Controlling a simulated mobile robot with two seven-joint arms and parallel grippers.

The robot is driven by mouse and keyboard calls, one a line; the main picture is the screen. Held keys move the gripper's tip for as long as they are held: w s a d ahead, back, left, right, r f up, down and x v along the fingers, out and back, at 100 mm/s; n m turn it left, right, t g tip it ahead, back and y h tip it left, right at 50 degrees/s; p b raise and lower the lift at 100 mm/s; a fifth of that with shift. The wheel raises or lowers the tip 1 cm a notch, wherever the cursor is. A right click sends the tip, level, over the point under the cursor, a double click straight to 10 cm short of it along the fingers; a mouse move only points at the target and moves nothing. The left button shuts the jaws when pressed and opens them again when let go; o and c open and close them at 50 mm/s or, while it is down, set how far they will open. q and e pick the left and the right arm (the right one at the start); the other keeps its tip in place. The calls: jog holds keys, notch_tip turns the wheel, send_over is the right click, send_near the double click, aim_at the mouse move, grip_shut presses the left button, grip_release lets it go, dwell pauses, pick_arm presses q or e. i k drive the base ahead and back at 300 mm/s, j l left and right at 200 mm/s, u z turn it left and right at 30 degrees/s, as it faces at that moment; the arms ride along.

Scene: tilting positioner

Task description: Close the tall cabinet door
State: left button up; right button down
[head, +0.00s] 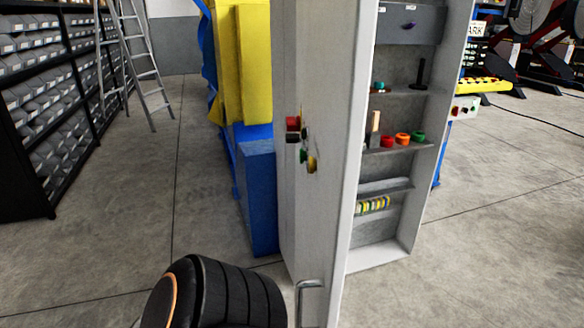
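The tall grey cabinet door (325,130) stands open, swung out toward me. Its outer face is turned to the left, and a metal handle (309,292) shows low near its near edge. Small red, yellow and green items (298,135) are on that face. To the right of the door is the open cabinet (430,165), with grey shelves holding red, orange and green rolls, a black upright piece and a striped row of small items. A dark rounded link of my arm shows at the bottom left of the door. Neither gripper is in view.
A blue and yellow machine (255,190) stands close behind and left of the door. A ladder (135,60) and a bin rack (45,110) are further left. Concrete floor (180,200) is open at left and at right. A cable (535,118) lies on the right floor.

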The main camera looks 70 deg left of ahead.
aim_at(335, 39)
jog(key=k+u, duration=0.1)
jog(key=u, duration=0.25)
jog(key=k+u, duration=0.15)
jog(key=u, duration=0.2)
jog(key=k+j+u, duration=0.1)
jog(key=u, duration=1.2)
